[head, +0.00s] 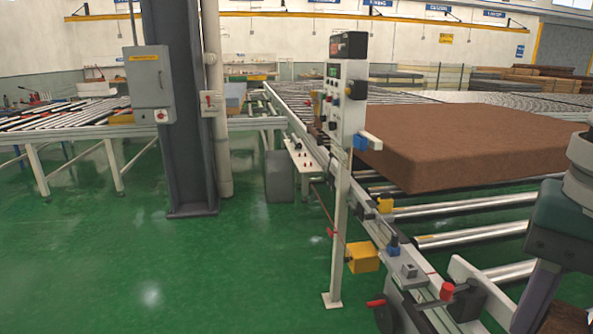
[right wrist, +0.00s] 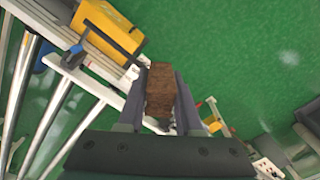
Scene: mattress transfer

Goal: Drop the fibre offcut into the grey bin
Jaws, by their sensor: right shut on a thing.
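The fibre offcut (right wrist: 160,84) is a small brown block in the right wrist view. My right gripper (right wrist: 160,98) is shut on it, with one finger on each side, above the green floor and the machine frame. In the head view, part of my right arm (head: 562,225) shows at the right edge; the fingertips and offcut cannot be made out there. A grey upright container that looks like the grey bin (head: 279,176) stands on the floor beside the conveyor, left of the control post. Its inside is hidden. My left gripper is not in view.
A large brown mattress block (head: 460,140) lies on the roller conveyor (head: 470,238). A white control post (head: 341,200) stands in front of the conveyor. A dark column (head: 183,110) rises at left. The green floor (head: 150,260) is clear at front left.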

